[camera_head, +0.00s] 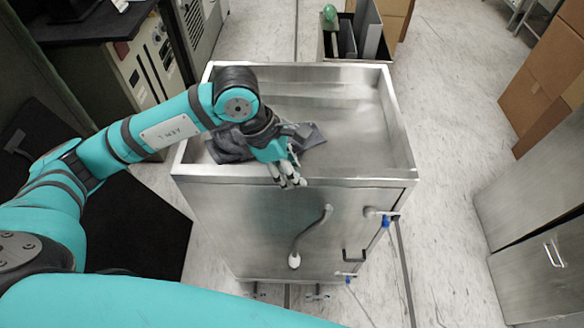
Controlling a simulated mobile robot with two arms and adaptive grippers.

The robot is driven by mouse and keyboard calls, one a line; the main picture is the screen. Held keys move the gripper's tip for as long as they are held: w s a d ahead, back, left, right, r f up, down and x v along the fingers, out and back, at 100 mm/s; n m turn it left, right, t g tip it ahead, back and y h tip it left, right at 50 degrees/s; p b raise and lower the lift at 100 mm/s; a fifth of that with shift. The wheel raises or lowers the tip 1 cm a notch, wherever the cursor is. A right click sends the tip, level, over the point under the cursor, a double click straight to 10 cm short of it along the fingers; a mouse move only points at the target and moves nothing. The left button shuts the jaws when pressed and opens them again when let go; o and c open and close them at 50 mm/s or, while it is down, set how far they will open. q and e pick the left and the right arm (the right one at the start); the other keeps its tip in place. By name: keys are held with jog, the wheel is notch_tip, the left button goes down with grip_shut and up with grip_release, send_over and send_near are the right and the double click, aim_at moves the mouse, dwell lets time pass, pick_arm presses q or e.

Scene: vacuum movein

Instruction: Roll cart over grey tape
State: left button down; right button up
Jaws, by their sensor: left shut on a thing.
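A metal cart (230,215) with a recessed top tray stands upright in front of me, with a curved handle (312,236) on its near face. My left gripper (287,176) is at the near rim of the cart, fingers pointing down over it, and appears shut on that rim. A dark grey cloth (225,149) lies in the tray, partly behind the gripper. A thin grey strip (404,262), possibly the tape, runs along the floor right of the cart. My right gripper is out of view.
Grey equipment cabinets (150,62) stand at the left. An open box with a green bottle (330,15) is behind the cart. Cardboard boxes (548,75) and metal cabinets (530,225) line the right. Pale floor (450,130) is clear between them and the cart.

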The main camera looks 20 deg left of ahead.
pick_arm(q)
jog(key=c, duration=1)
grip_release()
jog(key=shift+w, duration=0.1)
jog(key=shift+c, duration=0.2)
jog(key=shift+r, duration=0.1)
jog(key=v, duration=1.2)
jog(key=shift+a, duration=0.1)
